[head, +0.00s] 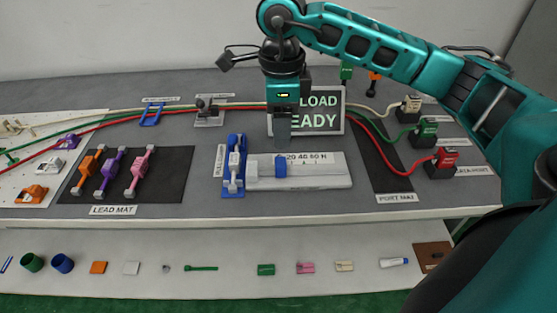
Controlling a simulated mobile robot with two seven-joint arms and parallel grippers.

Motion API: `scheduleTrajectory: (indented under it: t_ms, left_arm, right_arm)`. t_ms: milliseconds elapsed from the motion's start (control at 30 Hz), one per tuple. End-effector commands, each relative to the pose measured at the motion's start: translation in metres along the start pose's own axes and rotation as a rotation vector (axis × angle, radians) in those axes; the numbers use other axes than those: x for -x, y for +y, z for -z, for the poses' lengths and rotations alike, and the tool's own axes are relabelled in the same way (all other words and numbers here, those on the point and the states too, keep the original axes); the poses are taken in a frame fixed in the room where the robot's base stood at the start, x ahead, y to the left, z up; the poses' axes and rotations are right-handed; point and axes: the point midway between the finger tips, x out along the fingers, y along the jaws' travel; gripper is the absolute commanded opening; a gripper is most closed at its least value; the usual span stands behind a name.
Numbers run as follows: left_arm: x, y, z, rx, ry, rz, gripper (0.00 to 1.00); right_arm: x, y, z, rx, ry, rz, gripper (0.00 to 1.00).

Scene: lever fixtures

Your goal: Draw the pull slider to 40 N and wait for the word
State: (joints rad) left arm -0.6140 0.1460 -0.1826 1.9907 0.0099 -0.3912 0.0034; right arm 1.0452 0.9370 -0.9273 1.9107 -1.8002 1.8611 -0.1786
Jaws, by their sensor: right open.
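The pull slider is a white block (318,178) with a scale reading 20 40 60 N, on the table in the middle of the head view. A blue piece (280,166) sits on it near the low end of the scale. A blue holder (233,181) with a white part in it stands at its left end. My right gripper (282,146) points down just above and behind the blue piece, open; I cannot tell whether it touches it. My left gripper is out of view.
The lead mat (75,185) with orange, purple and pink pieces lies left. The port mat (392,182) lies right, beside white, green and red connectors (445,162) with cables. A lower front shelf (330,250) carries several small items.

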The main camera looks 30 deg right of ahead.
Motion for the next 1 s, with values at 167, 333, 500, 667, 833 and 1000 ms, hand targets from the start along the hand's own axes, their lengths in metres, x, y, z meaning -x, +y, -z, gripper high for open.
scheduleTrajectory:
  t_ms: [167,333,500,667,833,1000]
  left_arm:
    - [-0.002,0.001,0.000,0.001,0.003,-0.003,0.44]
    - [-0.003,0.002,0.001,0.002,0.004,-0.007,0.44]
    - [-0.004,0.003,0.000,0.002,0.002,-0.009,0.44]
    - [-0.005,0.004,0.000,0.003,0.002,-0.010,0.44]
    - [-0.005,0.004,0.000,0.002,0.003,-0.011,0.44]
    - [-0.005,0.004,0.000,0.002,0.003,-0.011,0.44]
  right_arm:
    - [-0.042,0.001,0.000,0.000,0.002,-0.005,0.60]
    - [-0.073,0.001,0.000,0.000,-0.001,-0.005,0.60]
    - [-0.093,0.001,-0.001,0.001,-0.001,-0.004,0.60]
    - [-0.100,0.001,-0.001,0.002,-0.004,-0.002,0.60]
    - [-0.101,0.001,-0.001,0.002,-0.004,-0.002,0.60]
    - [-0.100,0.001,-0.001,0.002,-0.003,-0.003,0.51]
